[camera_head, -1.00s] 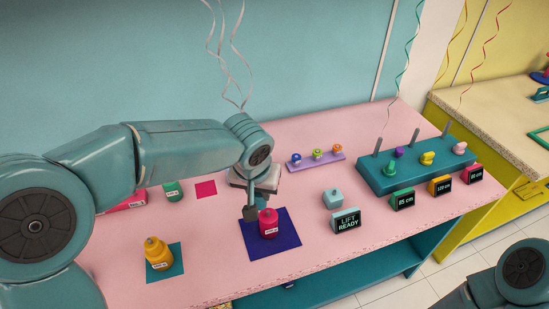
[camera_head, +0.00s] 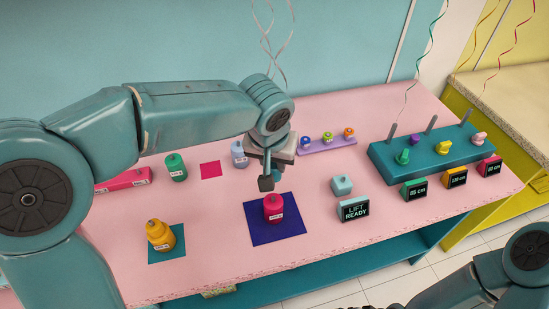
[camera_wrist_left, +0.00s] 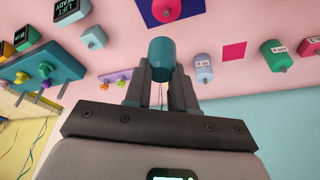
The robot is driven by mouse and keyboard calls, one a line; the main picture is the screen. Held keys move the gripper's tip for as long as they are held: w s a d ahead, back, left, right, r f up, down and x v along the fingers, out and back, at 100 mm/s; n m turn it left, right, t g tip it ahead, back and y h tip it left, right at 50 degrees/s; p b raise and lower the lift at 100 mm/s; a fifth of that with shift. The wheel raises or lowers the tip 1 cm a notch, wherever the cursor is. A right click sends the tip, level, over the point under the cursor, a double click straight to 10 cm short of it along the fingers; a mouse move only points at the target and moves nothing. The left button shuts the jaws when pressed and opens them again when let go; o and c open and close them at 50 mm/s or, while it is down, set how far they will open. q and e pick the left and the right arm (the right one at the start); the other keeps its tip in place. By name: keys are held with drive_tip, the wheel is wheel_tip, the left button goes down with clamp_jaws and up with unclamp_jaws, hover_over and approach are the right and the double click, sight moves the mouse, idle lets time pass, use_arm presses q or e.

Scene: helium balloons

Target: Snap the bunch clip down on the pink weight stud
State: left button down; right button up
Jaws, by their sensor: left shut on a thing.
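The pink weight (camera_head: 273,209) stands upright on a navy mat (camera_head: 290,232), its stud on top. It also shows in the left wrist view (camera_wrist_left: 165,10), at the top edge. My left gripper (camera_head: 266,182) hangs above and just behind the weight, apart from it. In the left wrist view its jaws (camera_wrist_left: 161,80) are shut on a teal cylinder, which I take to be the bunch clip (camera_wrist_left: 161,50). In the head view the finger hides most of the clip. Pale ribbons (camera_head: 272,45) rise behind the left wrist. My right gripper is out of view.
An orange weight (camera_head: 159,235) stands front left; a green weight (camera_head: 176,167) and pale blue weight (camera_head: 239,153) stand behind. To the right are a pale teal block (camera_head: 341,185), the LIFT READY sign (camera_head: 354,211) and a teal stand (camera_head: 430,160) with posts.

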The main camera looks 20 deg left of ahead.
use_arm(q)
wheel_tip(320, 180, down, 6)
drive_tip(key=b, duration=0.5)
drive_tip(key=shift+a, duration=0.1)
drive_tip(key=shift+a+f+b, duration=0.1)
drive_tip(key=shift+f+b, duration=0.45)
drive_tip(key=shift+b, duration=0.1)
drive_tip(key=shift+f, duration=0.1)
drive_tip(key=shift+b, duration=0.3)
idle(0.3)
